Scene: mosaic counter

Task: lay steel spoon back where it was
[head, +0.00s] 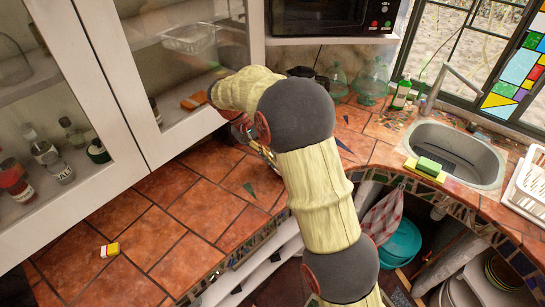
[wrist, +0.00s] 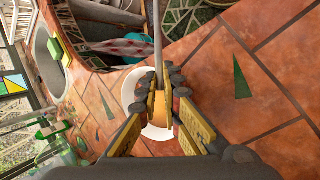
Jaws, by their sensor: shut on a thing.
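In the wrist view my gripper (wrist: 160,92) is shut on the steel spoon (wrist: 157,38). The spoon's thin grey shaft runs from between the fingertips toward the top edge of the picture. Its other end is hidden by the fingers or out of frame. A white round dish (wrist: 152,132) with an orange-brown middle shows behind the fingers, partly covered by them. I cannot tell whether the spoon touches it. In the head view my gripper (head: 252,134) is over the tiled counter (head: 205,190), mostly hidden by my arm, and the spoon cannot be made out.
A glass-doored cabinet (head: 110,90) stands close to the left of my gripper. The sink (head: 458,150), a sponge (head: 429,166) and a green bottle (head: 401,93) are at right. The left-front tiles are mostly clear.

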